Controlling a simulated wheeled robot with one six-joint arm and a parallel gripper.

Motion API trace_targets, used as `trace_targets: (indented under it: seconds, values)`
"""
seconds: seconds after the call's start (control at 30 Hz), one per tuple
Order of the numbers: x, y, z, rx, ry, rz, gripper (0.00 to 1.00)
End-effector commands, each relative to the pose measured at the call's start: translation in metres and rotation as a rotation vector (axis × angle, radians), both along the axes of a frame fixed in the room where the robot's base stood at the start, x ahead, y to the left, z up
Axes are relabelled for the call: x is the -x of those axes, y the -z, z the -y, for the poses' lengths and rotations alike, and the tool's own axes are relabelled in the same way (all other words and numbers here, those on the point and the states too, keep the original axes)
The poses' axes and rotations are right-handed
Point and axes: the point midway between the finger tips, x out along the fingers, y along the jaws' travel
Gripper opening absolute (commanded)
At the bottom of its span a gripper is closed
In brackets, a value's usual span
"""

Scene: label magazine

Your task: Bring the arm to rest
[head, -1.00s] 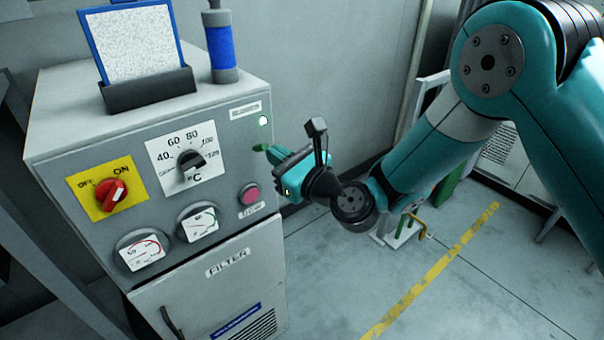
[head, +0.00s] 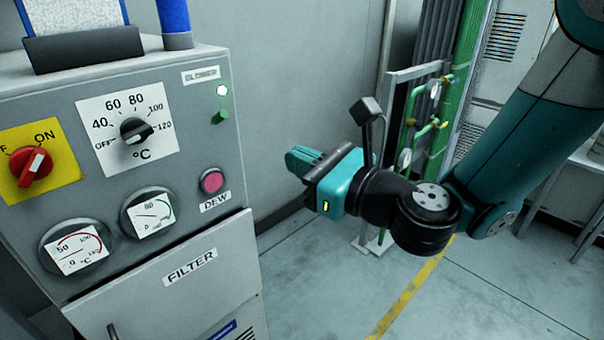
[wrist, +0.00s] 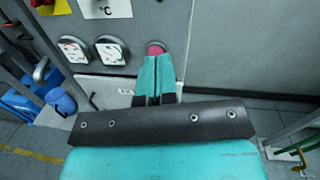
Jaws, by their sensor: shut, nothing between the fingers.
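My gripper (head: 298,160) is in the middle of the head view, to the right of the grey control cabinet and apart from its front. Its teal fingers are together with nothing between them; they also show shut in the wrist view (wrist: 155,75). My arm comes in from the upper right and is bent at the wrist.
Two round gauges, the left one (head: 78,250), sit low on the panel above the FILTER door (head: 190,265). Green pipes with valves (head: 425,125) and a grey frame stand behind my wrist. The floor with a yellow line (head: 410,300) is open below my gripper.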

Motion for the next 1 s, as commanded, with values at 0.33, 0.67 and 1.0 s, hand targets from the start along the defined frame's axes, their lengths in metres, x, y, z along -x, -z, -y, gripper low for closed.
trace_targets:
  seconds: [0.33,0.67,1.0]
  values:
    - [0.001,-0.001,0.000,0.006,-0.005,0.008,0.00]
    - [0.080,-0.029,0.004,0.600,-0.437,0.767,0.00]
    - [0.156,-0.004,0.131,1.291,-1.251,1.522,0.00]
